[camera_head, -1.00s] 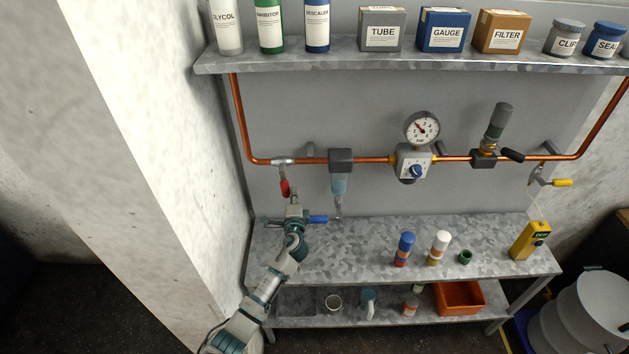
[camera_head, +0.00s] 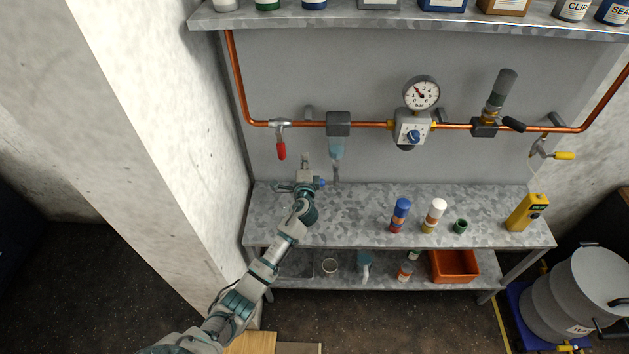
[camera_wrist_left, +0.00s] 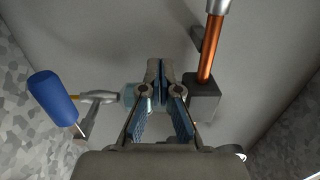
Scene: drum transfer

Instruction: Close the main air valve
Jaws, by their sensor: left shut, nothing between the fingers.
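The red-handled valve (camera_head: 280,124) sits on the copper pipe at the left in the head view. Its red lever (camera_head: 281,151) hangs straight down, across the line of the pipe. My left gripper (camera_head: 306,162) is just right of and slightly below the lever in the picture, apart from it. It is shut with nothing held; its fingers also show in the left wrist view (camera_wrist_left: 161,75). A blue handle (camera_wrist_left: 52,97) lies left of the fingers there; in the head view it is mostly hidden behind my gripper. My right gripper is not in view.
The filter (camera_head: 338,123) with its clear bowl hangs right of my gripper; its dark block (camera_wrist_left: 203,96) is close in the wrist view. Farther right are a gauge (camera_head: 421,93) and a yellow-handled valve (camera_head: 564,156). Bottles stand on the bench (camera_head: 350,205) below.

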